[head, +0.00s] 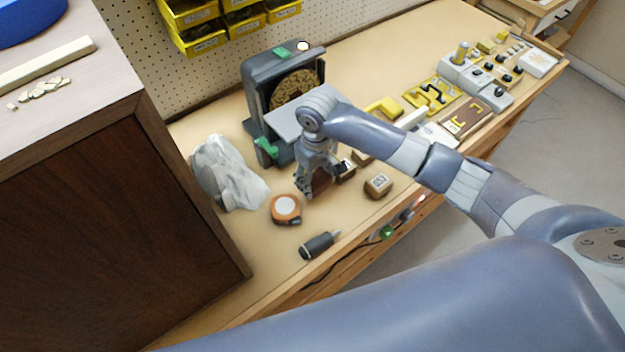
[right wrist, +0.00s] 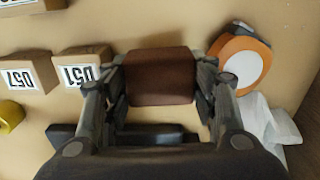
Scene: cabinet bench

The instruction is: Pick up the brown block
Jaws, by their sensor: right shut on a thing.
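The brown block (right wrist: 160,78) is dark reddish brown and sits between the two fingers of my right gripper (right wrist: 162,85) in the right wrist view. The fingers press on its two sides. In the head view my right gripper (head: 312,190) points down at the bench, and the block (head: 321,181) shows only partly behind the fingers. I cannot tell whether the block touches the bench top. My left gripper is not in view.
An orange tape measure (head: 286,209) and a grey cloth-like lump (head: 228,172) lie left of the gripper. A labelled box (head: 378,185) stands right, a dark screwdriver-like tool (head: 319,245) in front. A grey machine (head: 272,75) stands behind. A wooden cabinet (head: 100,210) bounds the left.

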